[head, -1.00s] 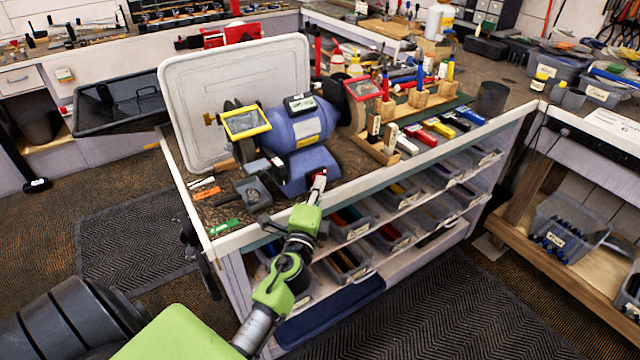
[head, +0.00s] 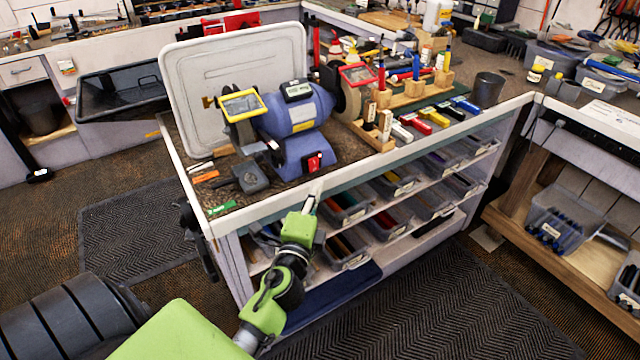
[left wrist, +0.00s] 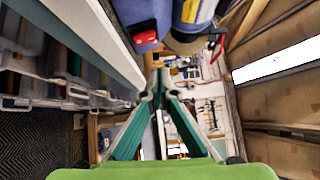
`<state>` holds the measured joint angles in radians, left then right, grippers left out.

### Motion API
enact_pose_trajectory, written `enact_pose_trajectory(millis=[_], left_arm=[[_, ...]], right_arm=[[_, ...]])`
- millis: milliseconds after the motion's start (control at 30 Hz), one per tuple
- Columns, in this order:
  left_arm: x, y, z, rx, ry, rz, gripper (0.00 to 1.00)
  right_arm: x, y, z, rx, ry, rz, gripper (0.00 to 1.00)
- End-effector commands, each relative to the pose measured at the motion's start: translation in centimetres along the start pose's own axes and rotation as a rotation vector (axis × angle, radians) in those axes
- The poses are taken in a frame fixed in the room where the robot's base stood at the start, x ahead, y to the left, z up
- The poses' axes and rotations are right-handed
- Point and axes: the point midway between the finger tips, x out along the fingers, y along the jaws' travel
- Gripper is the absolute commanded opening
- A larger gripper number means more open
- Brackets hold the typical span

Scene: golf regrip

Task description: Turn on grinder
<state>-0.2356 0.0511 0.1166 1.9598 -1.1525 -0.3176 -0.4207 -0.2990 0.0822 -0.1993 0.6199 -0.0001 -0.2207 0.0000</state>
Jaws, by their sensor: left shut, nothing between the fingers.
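The blue bench grinder (head: 290,120) stands on the workbench (head: 270,201), with a yellow-framed eye shield on its left and a red-framed one on its right. Its red switch (head: 313,161) is on the front of the base and is in plain view. The switch also shows in the left wrist view (left wrist: 145,38), above the fingers. My left gripper (head: 312,200) is shut and empty, in front of the bench's front edge and below the switch, apart from it. Its fingertips (left wrist: 160,78) meet in the left wrist view. I cannot tell whether the grinder is running.
A large pale tray (head: 240,85) leans behind the grinder. Wooden holders with coloured bars (head: 425,125) stand to its right, and a dark cup (head: 487,90) at the bench's right end. Shelves with bins (head: 390,225) fill the bench front. Dark mats (head: 440,305) cover the clear floor.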

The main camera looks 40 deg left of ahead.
Motion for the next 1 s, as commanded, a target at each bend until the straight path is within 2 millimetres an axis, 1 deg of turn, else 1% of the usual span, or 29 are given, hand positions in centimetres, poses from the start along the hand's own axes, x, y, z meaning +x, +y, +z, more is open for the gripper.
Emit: enact_pose_trajectory(millis=[33,100,200,300,433,867,933,967,1000], left_arm=[[-1.0,0.1,-0.1,-0.003,0.001,0.002,0.0],[-2.0,0.0,-0.1,-0.003,0.002,0.002,0.0],[-3.1,-0.2,-0.1,-0.002,0.001,0.002,0.0],[-3.6,-0.4,0.0,-0.002,0.001,0.001,0.0],[-3.8,-0.5,0.0,-0.002,0.001,0.0,0.0],[-3.8,-0.5,0.0,-0.001,0.001,0.0,0.0],[-3.8,-0.2,-0.1,-0.004,0.002,0.005,0.0],[-3.8,0.1,-0.2,-0.008,0.005,0.012,0.0],[-3.7,0.9,-0.4,-0.018,0.01,0.028,0.0]], right_arm=[[0.4,-0.7,-0.4,0.003,0.006,-0.008,0.4],[0.6,-1.3,-0.7,0.004,0.011,-0.014,0.4],[0.8,-1.2,-0.6,0.003,0.01,-0.014,0.4],[0.9,-0.8,-0.3,0.001,0.006,-0.009,0.4],[0.9,-0.4,-0.1,-0.001,0.003,-0.004,0.4],[0.9,-0.1,0.2,0.001,-0.001,0.0,0.4],[0.9,-0.1,0.2,0.001,-0.001,0.0,0.4],[0.9,-0.1,0.2,0.001,-0.001,0.0,0.4],[0.9,-0.1,0.2,0.001,-0.001,0.0,0.4]])
